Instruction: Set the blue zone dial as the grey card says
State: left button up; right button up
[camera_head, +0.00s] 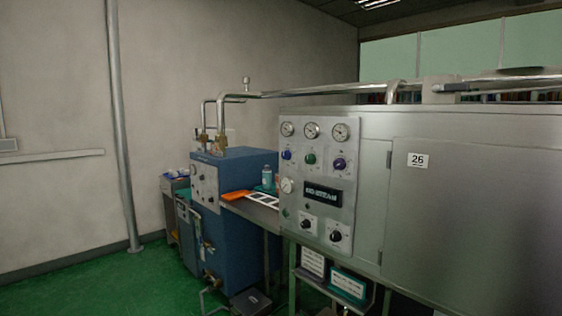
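A steel control panel (318,190) on the machine's front carries a row of three knobs below three round gauges. The left knob (287,155) looks blue, the middle knob (310,159) green, and the right knob (340,164) dark purple-blue. Their pointer settings are too small to read. Below the panel, a white card with a greyish frame (313,262) stands beside a teal-framed card (348,285); the writing on both is too small to read. Neither of my grippers is in view.
The panel also has a dark display (323,194) and two black knobs (305,224) (336,236). A steel cabinet door marked 26 (450,210) is at right. A blue machine (235,205) stands left, with an orange tray (236,195) beside it. Green floor (100,280) is open at left.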

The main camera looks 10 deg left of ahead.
aim_at(286, 155)
jog(key=k, duration=1.1)
jog(key=u, duration=0.75)
jog(key=i, duration=1.65)
jog(key=z, duration=0.9)
jog(key=i, duration=0.5)
jog(key=z, duration=0.5)
